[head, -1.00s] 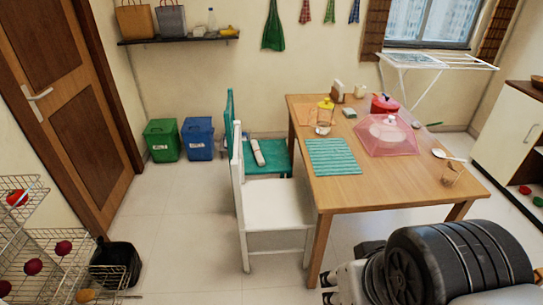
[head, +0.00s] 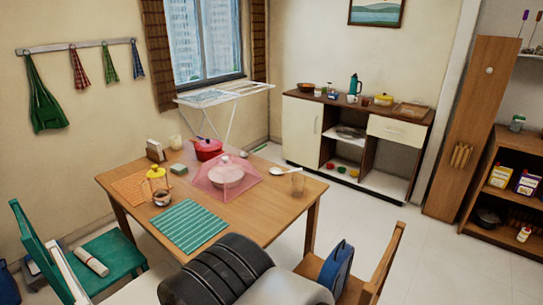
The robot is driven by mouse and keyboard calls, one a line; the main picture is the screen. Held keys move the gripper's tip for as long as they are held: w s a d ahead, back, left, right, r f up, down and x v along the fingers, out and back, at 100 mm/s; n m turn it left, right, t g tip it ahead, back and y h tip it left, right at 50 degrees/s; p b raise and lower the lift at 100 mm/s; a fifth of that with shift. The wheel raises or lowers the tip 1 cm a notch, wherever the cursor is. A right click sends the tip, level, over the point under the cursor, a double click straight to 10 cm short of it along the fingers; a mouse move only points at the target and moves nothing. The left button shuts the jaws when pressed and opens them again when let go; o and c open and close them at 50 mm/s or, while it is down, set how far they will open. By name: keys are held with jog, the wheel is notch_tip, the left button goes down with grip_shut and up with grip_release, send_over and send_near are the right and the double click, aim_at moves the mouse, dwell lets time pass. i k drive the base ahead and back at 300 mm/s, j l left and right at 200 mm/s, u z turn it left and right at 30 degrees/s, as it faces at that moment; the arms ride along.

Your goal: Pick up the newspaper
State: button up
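A rolled white newspaper (head: 91,261) lies on the seat of the green chair (head: 118,262) at the lower left of the head view. It has a darker band around it and lies slantwise, close to the white chair (head: 62,268). The green chair stands at the left side of the wooden table. My gripper does not show; only a dark ribbed part and a pale part, which look like mine, show at the bottom middle.
The wooden table (head: 260,215) holds a green striped mat (head: 188,226), a pink food cover (head: 222,187), a red pot (head: 207,150) and a glass jar (head: 158,184). A wooden chair with a blue bag (head: 337,271) stands at the front right. Floor (head: 450,260) is clear on the right.

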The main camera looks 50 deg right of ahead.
aim_at(100, 269)
jog(key=z, duration=3.05)
jog(key=u, duration=3.05)
jog(key=i+j+u, duration=0.5)
jog(key=i, duration=0.25)
jog(key=i+j+u, duration=0.1)
jog(key=i+u, duration=0.15)
jog(key=i, duration=0.15)
jog(key=i+j+z, duration=0.15)
jog(key=i+z, duration=0.25)
jog(key=i, duration=0.15)
jog(key=i+j+z, duration=0.35)
jog(key=i, duration=0.2)
jog(key=i+j+z, duration=0.55)
jog(key=i+z, duration=0.2)
jog(key=z, duration=0.15)
jog(key=i+j+z, duration=0.25)
jog(key=z, duration=0.25)
jog(key=i+j+z, duration=0.5)
jog(key=k+l, duration=0.05)
jog(key=k, duration=0.05)
